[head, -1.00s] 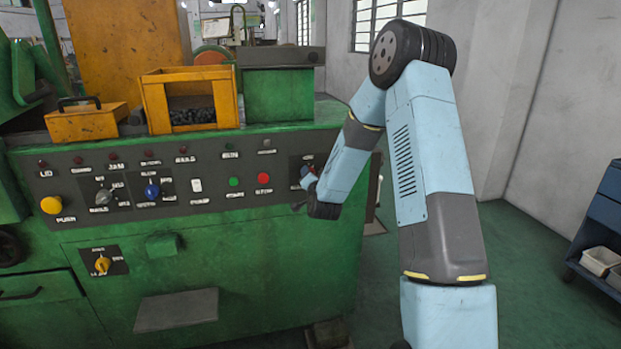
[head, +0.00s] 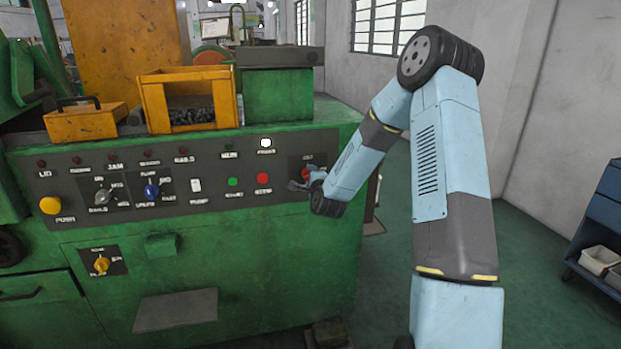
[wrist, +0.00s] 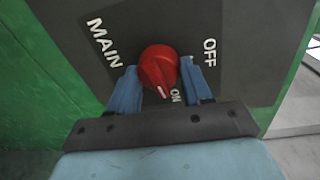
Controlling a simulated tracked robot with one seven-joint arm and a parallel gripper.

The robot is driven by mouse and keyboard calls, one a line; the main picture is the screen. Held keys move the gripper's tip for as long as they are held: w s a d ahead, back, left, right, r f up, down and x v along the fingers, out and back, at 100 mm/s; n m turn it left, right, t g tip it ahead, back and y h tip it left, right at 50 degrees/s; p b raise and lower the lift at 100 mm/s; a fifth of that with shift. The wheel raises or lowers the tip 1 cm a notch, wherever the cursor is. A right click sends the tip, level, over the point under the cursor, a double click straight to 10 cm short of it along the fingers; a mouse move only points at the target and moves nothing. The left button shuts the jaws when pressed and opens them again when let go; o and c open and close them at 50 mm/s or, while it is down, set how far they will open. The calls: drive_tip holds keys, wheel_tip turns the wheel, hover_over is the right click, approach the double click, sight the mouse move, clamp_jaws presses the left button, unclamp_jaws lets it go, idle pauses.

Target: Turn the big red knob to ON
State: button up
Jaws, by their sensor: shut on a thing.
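The big red knob (wrist: 157,66) sits on a dark plate (wrist: 238,70) marked MAIN, OFF and ON. Its white pointer line points toward the ON label (wrist: 175,95). My gripper (wrist: 160,76) has a blue finger on each side of the knob and is shut on it. In the head view, the knob (head: 307,172) shows as a small red patch at the panel's right end, partly hidden by my gripper (head: 303,180).
The grey panel (head: 130,222) carries other knobs, buttons and lamps to the left. A white lamp (head: 265,142) glows just above left of my gripper. A yellow bin (head: 160,105) stands on the green machine. Open floor lies to the right.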

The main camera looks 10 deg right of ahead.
drive_tip(key=shift+s+d+f+m, duration=0.1)
drive_tip(key=shift+d+f+m, duration=0.2)
drive_tip(key=shift+m, duration=0.5)
drive_tip(key=shift+a, duration=0.1)
drive_tip(key=o, duration=0.8)
drive_tip(key=shift+c, duration=0.2)
drive_tip(key=shift+o, duration=1.4)
drive_tip(key=shift+a+r, duration=0.1)
drive_tip(key=s+r, duration=0.1)
drive_tip(key=s, duration=1.2)
drive_tip(key=shift+s, duration=0.3)
